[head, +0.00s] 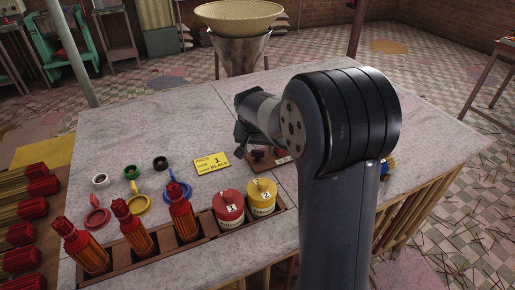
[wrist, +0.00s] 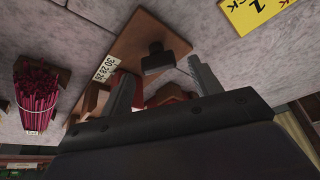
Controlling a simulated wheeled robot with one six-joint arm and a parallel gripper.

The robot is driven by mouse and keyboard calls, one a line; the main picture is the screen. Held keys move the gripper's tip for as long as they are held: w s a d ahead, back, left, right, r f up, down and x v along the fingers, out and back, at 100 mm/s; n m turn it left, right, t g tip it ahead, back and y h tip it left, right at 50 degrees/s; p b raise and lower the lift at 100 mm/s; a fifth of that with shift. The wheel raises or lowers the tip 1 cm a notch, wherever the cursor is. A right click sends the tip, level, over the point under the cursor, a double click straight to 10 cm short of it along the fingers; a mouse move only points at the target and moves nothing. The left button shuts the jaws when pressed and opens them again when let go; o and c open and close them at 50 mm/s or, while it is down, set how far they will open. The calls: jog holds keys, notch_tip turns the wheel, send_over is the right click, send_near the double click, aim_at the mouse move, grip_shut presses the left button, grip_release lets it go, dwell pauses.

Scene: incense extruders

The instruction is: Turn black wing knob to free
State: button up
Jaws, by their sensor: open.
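The black wing knob (wrist: 158,60) shows in the wrist view as a dark block on a brown wooden board (wrist: 145,32). A white label (wrist: 106,67) with numbers lies on the board to its left. My gripper (wrist: 162,68) is open, one metal finger on each side of the knob in the picture; I cannot tell whether either touches it. Red and brown parts show partly between and behind the fingers. In the head view my gripper (head: 243,140) is over the board (head: 262,162), and the knob cannot be made out behind it.
A yellow card (head: 212,163) reading "BLACK" lies left of the board. Red (head: 229,206) and yellow (head: 262,196) lidded pots and several red extruders (head: 139,230) stand in a front rack. A bundle of dark red sticks (wrist: 36,98) shows in the wrist view. The tabletop's back left is clear.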

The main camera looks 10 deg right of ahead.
jog(key=shift+w+d+f, duration=0.1)
jog(key=shift+w+f, duration=0.1)
jog(key=shift+f, duration=0.45)
jog(key=shift+c, duration=0.6)
jog(key=c, duration=0.9)
jog(key=shift+r+n, duration=0.1)
jog(key=shift+n, duration=0.3)
jog(key=n+y, duration=0.1)
jog(key=n, duration=0.1)
jog(key=shift+n+t+p, duration=0.3)
jog(key=shift+p, duration=0.1)
jog(key=shift+d+n+y, duration=0.1)
jog(key=shift+n+y, duration=0.6)
jog(key=shift+n, duration=0.8)
